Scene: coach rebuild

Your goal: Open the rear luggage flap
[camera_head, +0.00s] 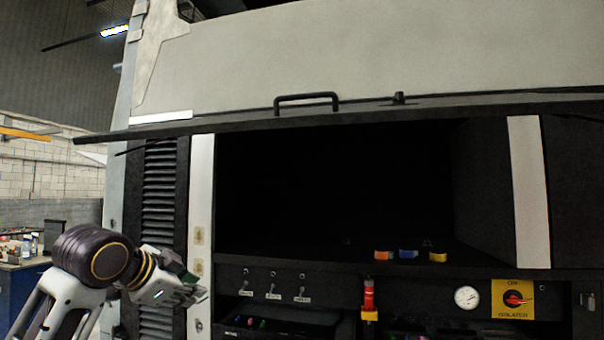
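The rear luggage flap (230,126) is raised and seen nearly edge-on, sticking out above the dark luggage bay (335,190). A black bar handle (307,98) stands on its upper side. The bay below it is uncovered. My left gripper (196,284) is at the lower left, below the flap and in front of the bay's left frame. It is apart from the flap and handle. Its fingers are small and seen from the side, so its opening is unclear. My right gripper is not in view.
Below the bay are switches (273,290), a red and yellow cylinder (369,298), a gauge (467,297) and a yellow isolator plate (513,299). Small coloured pieces (408,254) lie on the bay floor. A blue workbench (27,285) with items stands at far left.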

